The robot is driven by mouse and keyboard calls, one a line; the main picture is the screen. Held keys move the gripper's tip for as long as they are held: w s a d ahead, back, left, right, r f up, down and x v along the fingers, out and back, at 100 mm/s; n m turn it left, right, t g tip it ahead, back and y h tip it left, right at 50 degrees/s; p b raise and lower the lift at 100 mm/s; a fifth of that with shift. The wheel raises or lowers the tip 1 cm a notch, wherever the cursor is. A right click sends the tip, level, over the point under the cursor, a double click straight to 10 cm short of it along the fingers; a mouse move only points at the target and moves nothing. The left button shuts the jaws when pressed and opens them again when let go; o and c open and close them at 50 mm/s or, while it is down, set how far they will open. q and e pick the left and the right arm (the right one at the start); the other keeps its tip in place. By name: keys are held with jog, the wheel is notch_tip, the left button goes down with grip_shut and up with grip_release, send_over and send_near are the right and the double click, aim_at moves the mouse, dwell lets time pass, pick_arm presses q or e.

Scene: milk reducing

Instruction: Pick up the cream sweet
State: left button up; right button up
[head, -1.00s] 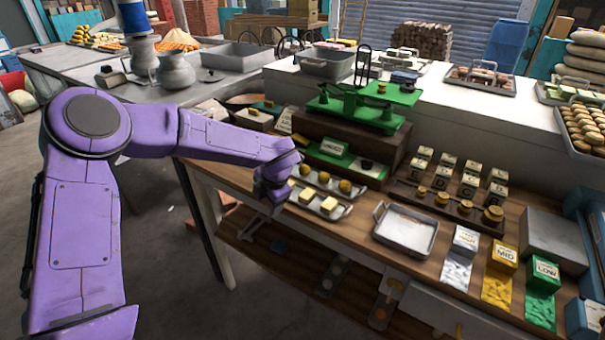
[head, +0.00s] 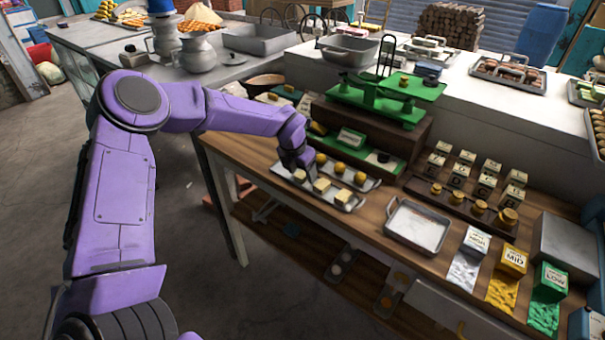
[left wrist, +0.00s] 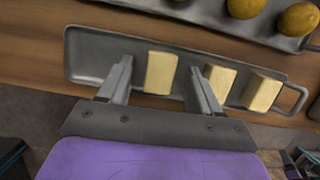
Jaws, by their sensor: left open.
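Several cream sweets, pale yellow blocks, lie in a row on a grey metal tray (left wrist: 88,60). In the left wrist view, one cream sweet (left wrist: 160,73) lies between and slightly beyond the fingers of my left gripper (left wrist: 160,80). Two more cream sweets, a middle one (left wrist: 218,80) and a right one (left wrist: 261,92), lie to its right; the right finger partly covers the middle one. In the head view my left gripper (head: 298,165) is over the left end of the tray, open and empty. My right gripper is not in view.
A second tray with round yellow sweets (head: 340,168) lies just behind. A green balance scale (head: 385,95) stands behind on a brown box. An empty grey tray (head: 417,224) and HIGH, MID and LOW boxes (head: 513,260) are to the right.

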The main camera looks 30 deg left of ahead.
pick_arm(q)
jog(key=c, duration=1.1)
